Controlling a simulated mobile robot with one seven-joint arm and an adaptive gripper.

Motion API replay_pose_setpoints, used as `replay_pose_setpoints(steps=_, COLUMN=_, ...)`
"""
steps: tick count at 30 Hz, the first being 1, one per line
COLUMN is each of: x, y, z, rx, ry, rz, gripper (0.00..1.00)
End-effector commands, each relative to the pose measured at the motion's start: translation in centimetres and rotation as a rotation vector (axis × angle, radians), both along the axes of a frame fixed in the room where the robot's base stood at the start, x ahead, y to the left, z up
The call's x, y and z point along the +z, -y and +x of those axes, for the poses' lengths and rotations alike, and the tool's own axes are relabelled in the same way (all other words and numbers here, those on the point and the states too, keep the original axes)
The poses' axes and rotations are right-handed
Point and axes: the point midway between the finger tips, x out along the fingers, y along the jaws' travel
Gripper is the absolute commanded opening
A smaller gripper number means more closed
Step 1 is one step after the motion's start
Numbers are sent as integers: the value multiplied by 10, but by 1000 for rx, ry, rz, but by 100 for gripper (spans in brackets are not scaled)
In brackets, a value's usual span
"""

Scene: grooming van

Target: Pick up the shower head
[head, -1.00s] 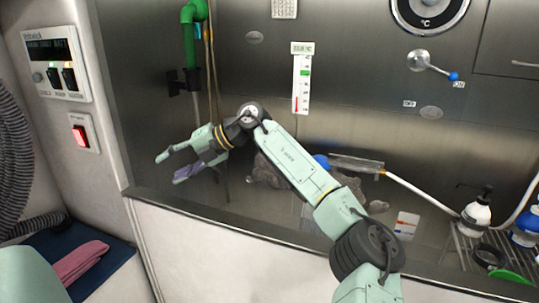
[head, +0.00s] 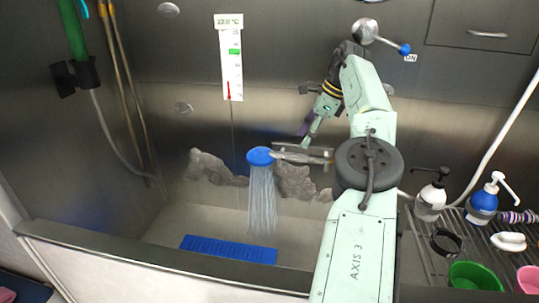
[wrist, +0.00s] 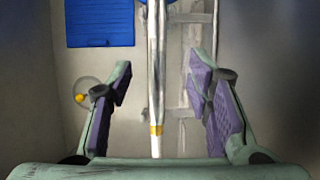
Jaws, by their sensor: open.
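The shower head (head: 260,157) has a round blue face and a pale handle (head: 303,152). Water streams down from it into the tub. My gripper (head: 309,136) is just above the handle in the head view, pointing down. In the wrist view my gripper (wrist: 160,85) is open, with a purple pad on each finger. The shower head's handle (wrist: 157,70) runs lengthwise between the fingers, with gaps on both sides. A gold ring (wrist: 156,130) circles its near end. Only a bit of blue shows at the top edge there. Contact cannot be seen.
A blue mat (head: 228,250) lies on the tub floor. At right a wire rack holds a white pump bottle (head: 432,196), a blue pump bottle (head: 483,200) and a green bowl (head: 474,276). A lever (head: 380,36) sticks out of the back wall. The tub's front rim (head: 150,265) is a raised edge.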

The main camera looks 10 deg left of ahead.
Motion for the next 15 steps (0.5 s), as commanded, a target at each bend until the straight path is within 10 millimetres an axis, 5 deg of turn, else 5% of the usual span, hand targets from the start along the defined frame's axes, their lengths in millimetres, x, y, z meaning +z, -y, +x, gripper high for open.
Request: replay_pose_setpoints(steps=15, x=-45, y=-15, z=-5, rx=2, ry=-3, rz=2, gripper=46)
